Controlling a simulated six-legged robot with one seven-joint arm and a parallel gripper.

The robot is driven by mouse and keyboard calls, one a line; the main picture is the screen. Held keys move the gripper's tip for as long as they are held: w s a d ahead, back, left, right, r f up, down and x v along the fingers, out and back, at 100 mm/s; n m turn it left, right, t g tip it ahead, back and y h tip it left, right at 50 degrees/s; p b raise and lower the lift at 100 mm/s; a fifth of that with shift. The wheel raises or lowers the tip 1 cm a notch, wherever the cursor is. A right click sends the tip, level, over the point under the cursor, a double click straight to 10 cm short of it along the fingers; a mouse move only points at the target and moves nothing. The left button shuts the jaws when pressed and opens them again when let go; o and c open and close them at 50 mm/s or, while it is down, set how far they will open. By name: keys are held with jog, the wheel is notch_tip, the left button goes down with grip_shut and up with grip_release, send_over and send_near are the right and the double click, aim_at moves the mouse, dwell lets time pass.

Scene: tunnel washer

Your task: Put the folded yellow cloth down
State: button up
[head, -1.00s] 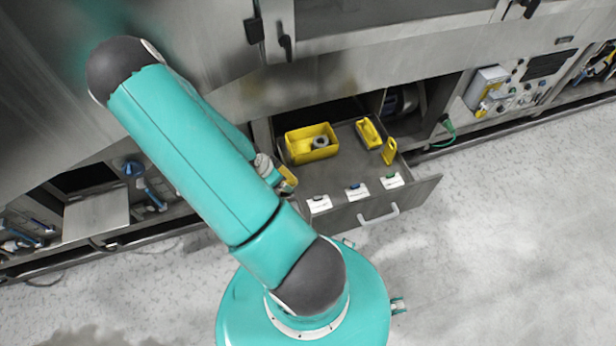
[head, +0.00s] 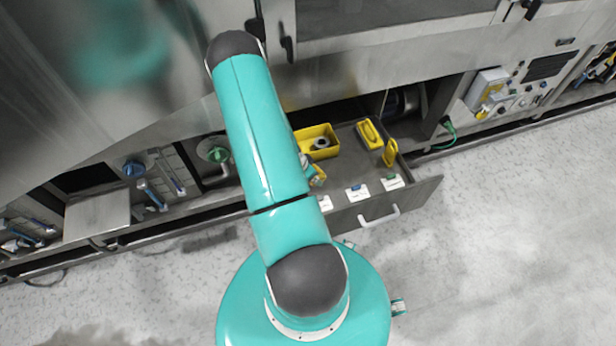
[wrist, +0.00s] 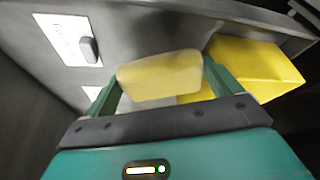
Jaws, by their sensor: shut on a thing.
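The folded yellow cloth (wrist: 160,76) is pale yellow and sits between the fingers of my gripper (wrist: 162,84) in the wrist view. My gripper is shut on it. In the head view, a small yellow part of the cloth (head: 319,179) shows at the right edge of my arm, over the left part of the open drawer (head: 345,165). Most of my gripper is hidden behind my arm there. I cannot tell whether the cloth touches anything below it.
A yellow bin (head: 318,137) with a grey ring-shaped part (head: 320,143) stands in the drawer. A yellow tray (head: 369,133) and a small yellow upright piece (head: 390,153) are at its right. White labelled pieces (head: 358,193) line the front. Bare drawer floor shows between them.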

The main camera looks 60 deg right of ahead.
jog(key=shift+f, duration=1.5)
jog(key=o, duration=0.7)
jog(key=shift+f, duration=0.1)
jog(key=shift+o, duration=0.2)
jog(key=v, duration=1.2)
